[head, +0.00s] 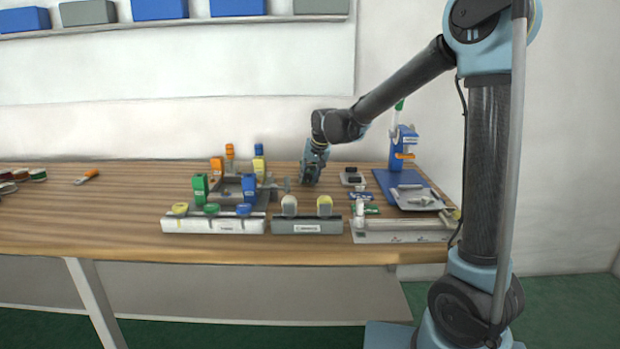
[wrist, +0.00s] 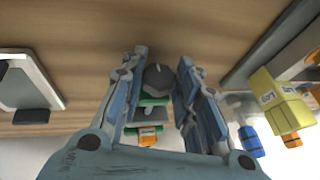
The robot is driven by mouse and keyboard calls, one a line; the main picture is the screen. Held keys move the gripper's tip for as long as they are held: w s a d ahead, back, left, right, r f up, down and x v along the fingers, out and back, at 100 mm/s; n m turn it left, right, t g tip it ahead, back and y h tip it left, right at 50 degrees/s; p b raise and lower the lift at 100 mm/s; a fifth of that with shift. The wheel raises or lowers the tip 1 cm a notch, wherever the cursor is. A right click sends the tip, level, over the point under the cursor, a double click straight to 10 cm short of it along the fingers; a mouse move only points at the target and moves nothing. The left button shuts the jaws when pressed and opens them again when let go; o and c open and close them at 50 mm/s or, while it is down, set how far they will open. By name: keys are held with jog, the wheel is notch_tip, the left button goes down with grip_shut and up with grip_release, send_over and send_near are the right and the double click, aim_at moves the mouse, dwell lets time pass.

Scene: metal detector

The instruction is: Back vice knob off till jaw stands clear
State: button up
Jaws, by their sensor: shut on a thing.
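The vice (head: 222,197) sits on the bench left of my gripper, with coloured blocks around it. Its screw end (head: 283,185) points right, towards my gripper (head: 312,178), which reaches down close to the bench top. In the wrist view, my gripper (wrist: 162,68) has its two fingers on either side of a dark grey faceted knob (wrist: 158,77), shut on it. Green, grey and orange parts show past the knob. The fingers and palm hide much of what lies beyond. The gap at the vice jaw is too small to tell in the head view.
A blue press (head: 403,147) stands to the right, with a grey tray (head: 417,199) by it. A grey holder (head: 309,226) and a white holder (head: 212,226) line the front. A yellow block (wrist: 285,97) is right in the wrist view. The bench's left front is clear.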

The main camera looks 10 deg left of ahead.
jog(key=h, duration=0.3)
jog(key=shift+a+n+t, duration=0.3)
jog(key=shift+t, duration=0.1)
jog(key=shift+s+a+n+t+h, duration=0.1)
jog(key=shift+a+n+t+h, duration=0.1)
jog(key=shift+h, duration=0.75)
jog(key=shift+a+n+t+h, duration=0.1)
jog(key=shift+n+t+h, duration=0.1)
jog(key=shift+h, duration=0.75)
jog(key=shift+d, duration=0.1)
jog(key=o, duration=1.1)
jog(key=shift+c, duration=0.2)
jog(key=v, duration=1.1)
jog(key=shift+s+a+r, duration=0.25)
jog(key=shift+a, duration=0.15)
